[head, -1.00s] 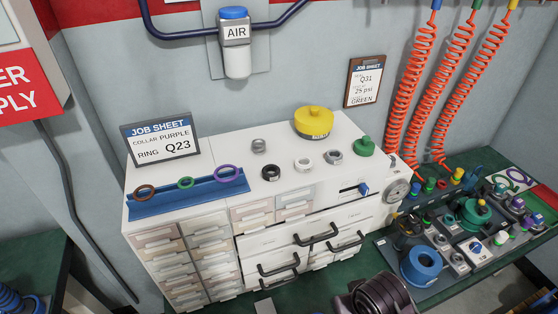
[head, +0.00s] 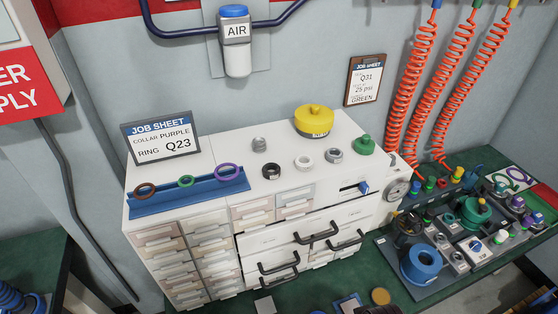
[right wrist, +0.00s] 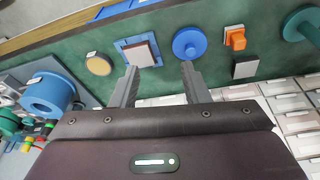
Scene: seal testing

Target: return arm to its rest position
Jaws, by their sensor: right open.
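My right gripper (right wrist: 160,85) shows in the right wrist view with its two grey fingers spread apart and nothing between them. Its fingertips point toward the green bench top (right wrist: 75,50). A blue square with a brown top (right wrist: 141,53) and a round blue piece (right wrist: 189,42) lie beyond the fingertips. In the head view only a dark bit of my right arm shows at the bottom edge; the gripper itself is out of that view. My left gripper is in neither view.
A white drawer cabinet (head: 215,205) holds the blue ring rack (head: 190,196), a yellow-topped part (head: 314,119) and several collars. A grey fixture board (head: 425,275) with a blue spool (head: 421,264) lies right. Orange coiled hoses (head: 414,90) hang behind. An orange block (right wrist: 235,38) is on the bench.

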